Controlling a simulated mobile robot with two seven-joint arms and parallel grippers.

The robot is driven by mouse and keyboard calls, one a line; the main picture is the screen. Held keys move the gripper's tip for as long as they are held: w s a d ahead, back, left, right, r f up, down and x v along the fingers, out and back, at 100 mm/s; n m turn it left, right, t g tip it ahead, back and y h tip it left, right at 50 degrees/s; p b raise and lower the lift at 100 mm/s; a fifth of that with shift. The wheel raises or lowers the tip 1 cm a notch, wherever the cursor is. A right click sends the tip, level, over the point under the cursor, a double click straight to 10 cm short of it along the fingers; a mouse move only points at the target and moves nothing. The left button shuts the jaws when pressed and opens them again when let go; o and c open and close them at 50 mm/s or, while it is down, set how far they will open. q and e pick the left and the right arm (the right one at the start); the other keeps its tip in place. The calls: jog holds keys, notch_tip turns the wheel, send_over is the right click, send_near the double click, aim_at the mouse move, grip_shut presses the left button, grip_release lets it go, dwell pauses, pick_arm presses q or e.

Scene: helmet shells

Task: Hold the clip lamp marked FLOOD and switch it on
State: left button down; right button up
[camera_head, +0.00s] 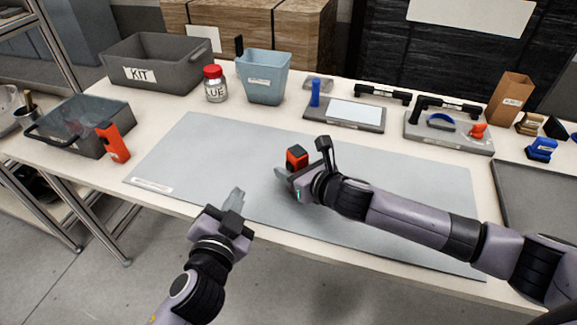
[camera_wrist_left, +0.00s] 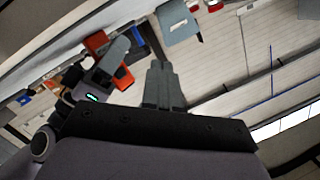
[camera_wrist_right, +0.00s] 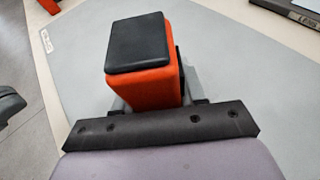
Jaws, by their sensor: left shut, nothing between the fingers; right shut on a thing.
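An orange block-shaped lamp with a black end (camera_head: 297,157) is held upright over the grey mat by my right gripper (camera_head: 290,178), which is shut on it. In the right wrist view its black face (camera_wrist_right: 150,42) and orange side are near and large. Orange parts of it also show in the left wrist view (camera_wrist_left: 97,43), beside the right gripper. No marking on it is readable. My left gripper (camera_head: 236,197) is shut and empty, near the mat's front edge, left of and apart from the lamp. Its closed fingers show in the left wrist view (camera_wrist_left: 162,85).
Another orange item with a white label (camera_head: 113,143) stands at the left beside a clear-lidded box (camera_head: 85,135). A KIT bin (camera_head: 160,62), a red-capped jar (camera_head: 215,85) and a blue bin (camera_head: 263,77) stand behind. The grey mat (camera_head: 200,145) is otherwise clear.

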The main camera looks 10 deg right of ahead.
aim_at(290, 167)
pick_arm(q)
jog(key=shift+w+d, duration=0.75)
jog(key=shift+d, duration=0.5)
jog(key=shift+w+d, duration=0.7)
jog(key=shift+d, duration=0.6)
jog(key=shift+w+d, duration=0.75)
jog(key=shift+d, duration=0.5)
jog(key=shift+d, duration=0.1)
jog(key=shift+w+d, duration=0.2)
jog(key=shift+d, duration=0.15)
